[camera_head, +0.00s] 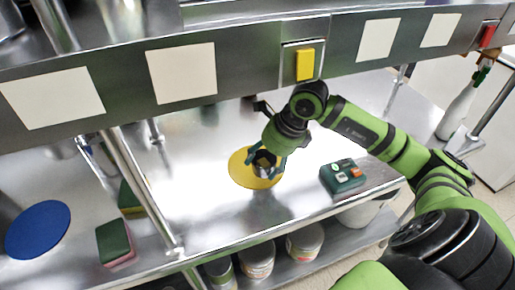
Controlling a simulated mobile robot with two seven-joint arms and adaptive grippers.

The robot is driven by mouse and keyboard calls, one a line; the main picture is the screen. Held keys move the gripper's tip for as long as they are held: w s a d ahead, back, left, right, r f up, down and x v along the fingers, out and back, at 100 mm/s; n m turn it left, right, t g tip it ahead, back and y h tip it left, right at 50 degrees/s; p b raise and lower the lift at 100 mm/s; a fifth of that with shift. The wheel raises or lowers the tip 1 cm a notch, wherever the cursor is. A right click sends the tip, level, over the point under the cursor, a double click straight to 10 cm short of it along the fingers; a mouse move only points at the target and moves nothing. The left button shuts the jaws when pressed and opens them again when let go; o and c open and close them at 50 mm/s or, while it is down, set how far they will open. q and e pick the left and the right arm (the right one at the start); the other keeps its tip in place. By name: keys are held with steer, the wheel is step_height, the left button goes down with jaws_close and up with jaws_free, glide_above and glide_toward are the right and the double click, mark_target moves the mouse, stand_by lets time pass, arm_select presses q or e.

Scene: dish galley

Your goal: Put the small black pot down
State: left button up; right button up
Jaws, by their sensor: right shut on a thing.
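The small black pot (262,171) is upright at the yellow round mat (240,178) on the steel counter. My right gripper (265,166) reaches down from above and is shut on the pot, its fingers on either side of it. The gripper hides part of the pot. I cannot tell whether the pot's base touches the mat. My left gripper is not in view.
A dark green box with buttons (342,177) sits right of the mat near the counter's edge. A blue round mat (38,229) and a sponge (115,242) lie at the left. Several cans (257,260) stand on the lower shelf.

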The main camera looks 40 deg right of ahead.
mark_target(257, 155)
steer(key=w, duration=0.2)
steer(key=w+d+p, duration=0.1)
steer(key=w, duration=0.2)
steer(key=shift+w+d, duration=0.15)
step_height(257, 155, down, 3)
steer(key=shift+r+p, duration=0.1)
steer(key=shift+p, duration=0.7)
steer(key=shift+f, duration=0.35)
steer(key=o, duration=1.2)
steer(key=b+v, duration=0.2)
steer(key=v, duration=1)
